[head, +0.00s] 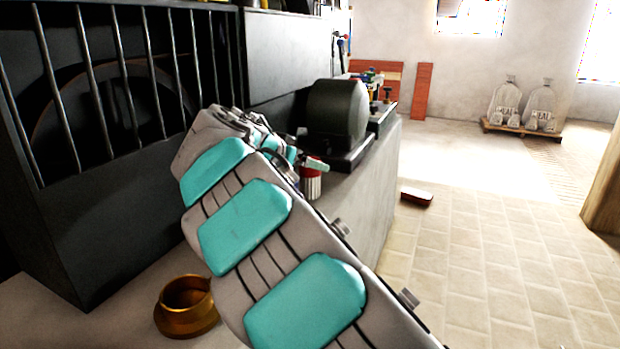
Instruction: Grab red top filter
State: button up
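The red top filter (312,184) is a small upright cylinder with a pale ridged body and a red top. It stands on the grey bench near the dark machine, partly hidden behind my arm. My gripper (306,161) is at the far end of my arm, at the filter's top. A teal part of it overlaps the red top in the picture. The wrist hides most of the gripper, so I cannot tell whether the fingers touch the filter or how far apart they are.
A dark rounded machine (337,112) stands just behind the filter. A brass pot (187,308) sits on the near bench. Dark barred housing (110,100) rises at left. A red-brown block (416,196) lies on the open tiled floor. Meal sacks (507,104) stand on a pallet.

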jog(key=c, duration=1.4)
